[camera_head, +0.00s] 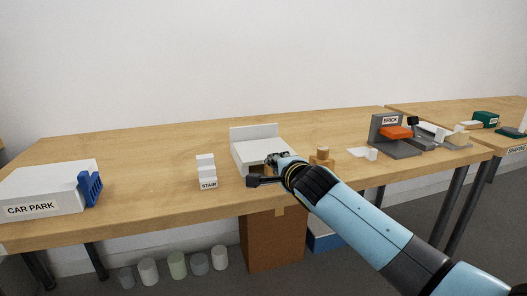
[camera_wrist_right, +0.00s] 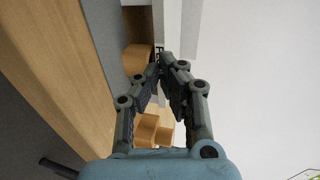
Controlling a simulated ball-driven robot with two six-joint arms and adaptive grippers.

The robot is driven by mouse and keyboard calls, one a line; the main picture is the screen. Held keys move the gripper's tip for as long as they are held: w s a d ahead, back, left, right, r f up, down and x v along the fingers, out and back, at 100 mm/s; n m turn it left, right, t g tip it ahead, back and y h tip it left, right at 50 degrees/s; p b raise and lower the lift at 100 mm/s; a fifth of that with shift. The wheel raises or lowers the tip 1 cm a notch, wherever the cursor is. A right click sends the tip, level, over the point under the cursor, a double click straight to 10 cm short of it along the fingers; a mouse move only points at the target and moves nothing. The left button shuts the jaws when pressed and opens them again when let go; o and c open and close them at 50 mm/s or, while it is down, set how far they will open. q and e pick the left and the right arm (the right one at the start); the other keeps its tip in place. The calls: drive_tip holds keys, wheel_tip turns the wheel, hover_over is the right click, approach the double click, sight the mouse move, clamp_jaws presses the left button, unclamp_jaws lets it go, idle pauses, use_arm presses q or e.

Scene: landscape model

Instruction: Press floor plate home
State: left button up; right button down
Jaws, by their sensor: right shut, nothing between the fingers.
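A white model with a flat top and a raised back wall (camera_head: 254,132) stands near the front middle of the wooden table; its flat slab (camera_head: 255,152) looks like the floor plate. My right gripper (camera_head: 262,172) is in front of the slab's near edge and hides part of the model's front. In the right wrist view my right gripper (camera_wrist_right: 168,62) has its fingertips together with nothing between them. White surfaces (camera_wrist_right: 185,25) lie just beyond the tips, beside a wooden block (camera_wrist_right: 137,58). I cannot tell whether the fingertips touch the model. My left gripper is not in view.
A white stair piece (camera_head: 206,172) stands left of the model. A car park block (camera_head: 45,196) is farther left. A small wooden block piece (camera_head: 322,155) and a grey brick press (camera_head: 384,135) stand to the right. The table's back left is clear.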

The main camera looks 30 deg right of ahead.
drive_tip(key=shift+b+x, duration=0.35)
drive_tip(key=shift+x, duration=0.45)
drive_tip(key=shift+w+d+r+b, duration=0.2)
drive_tip(key=shift+w+b, duration=0.15)
drive_tip(key=shift+w, duration=0.25)
drive_tip(key=shift+w+f, duration=0.1)
drive_tip(key=shift+w, duration=0.25)
drive_tip(key=shift+s+f, duration=0.15)
drive_tip(key=shift+s+a+f, duration=0.1)
drive_tip(key=shift+s+a, duration=0.1)
drive_tip(key=shift+s, duration=0.4)
drive_tip(key=shift+f+p+v, duration=0.15)
drive_tip(key=shift+p+v, duration=0.05)
drive_tip(key=shift+v, duration=0.85)
drive_tip(key=shift+f+p+v, duration=0.15)
drive_tip(key=shift+v, duration=0.95)
drive_tip(key=shift+f+p+v, duration=0.2)
drive_tip(key=shift+v, duration=0.85)
drive_tip(key=shift+s, duration=0.15)
